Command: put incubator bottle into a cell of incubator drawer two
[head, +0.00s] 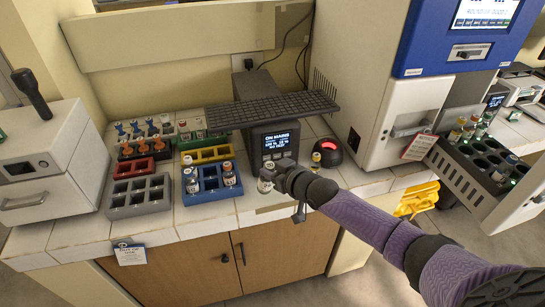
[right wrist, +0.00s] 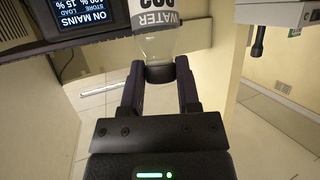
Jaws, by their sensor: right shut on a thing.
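My right gripper (head: 278,178) reaches over the counter's front in the head view. It is shut on a small clear bottle (head: 265,184), which shows just left of the fingers. In the right wrist view the gripper (right wrist: 161,72) has its two fingers around the dark end of the bottle (right wrist: 157,42), whose label reads WATER. An open incubator drawer (head: 455,172) with round dark cells stands at the right in the head view. Several bottles are in its cells, and some cells look empty. The drawer's number cannot be read. My left gripper is not in view.
On the counter are a grey rack (head: 138,196), a blue rack (head: 210,193) with bottles, a display unit (head: 273,142) under a dark perforated shelf (head: 270,110), and a black-and-red device (head: 328,150). The incubator's white door (head: 410,110) is beside the drawer. A yellow object (head: 416,200) is below.

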